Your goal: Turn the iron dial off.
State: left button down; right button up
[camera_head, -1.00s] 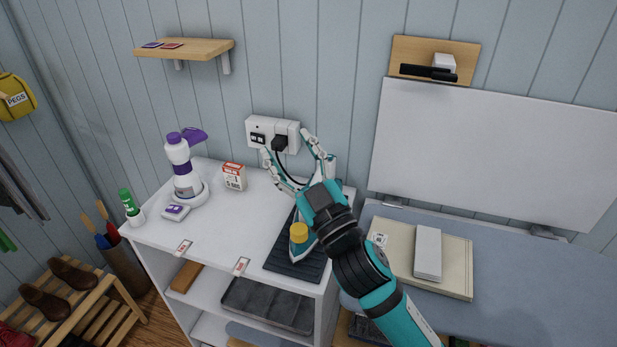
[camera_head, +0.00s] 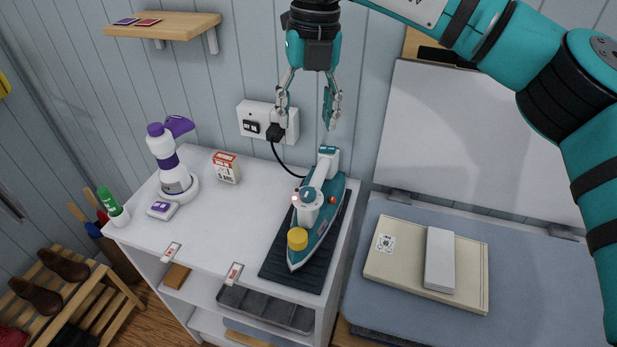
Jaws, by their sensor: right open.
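A teal and white iron (camera_head: 325,226) lies on a dark ribbed mat (camera_head: 291,270) at the right end of the white cabinet top. It has a yellow cap (camera_head: 297,239) near its tip and a round grey dial with a red mark (camera_head: 311,196) on its upper body; a small light shows beside the dial. Its black cord runs to a plug (camera_head: 275,132) in the wall socket. My right gripper (camera_head: 307,122) is open and empty, fingers pointing down, above the iron's rear and in front of the wall. My left gripper is not in view.
A wall socket (camera_head: 254,119) sits behind the cabinet. A purple and white steamer-like device (camera_head: 170,163), a small box (camera_head: 226,168) and a green-capped bottle (camera_head: 112,207) stand to the left. The cabinet's middle is clear.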

aim_at(308, 191)
notch_tip(308, 191, down, 16)
jog(key=p, duration=0.3)
jog(key=shift+d+r+p, duration=0.1)
jog(key=shift+p, duration=0.25)
jog(key=shift+f, duration=0.5)
grip_shut()
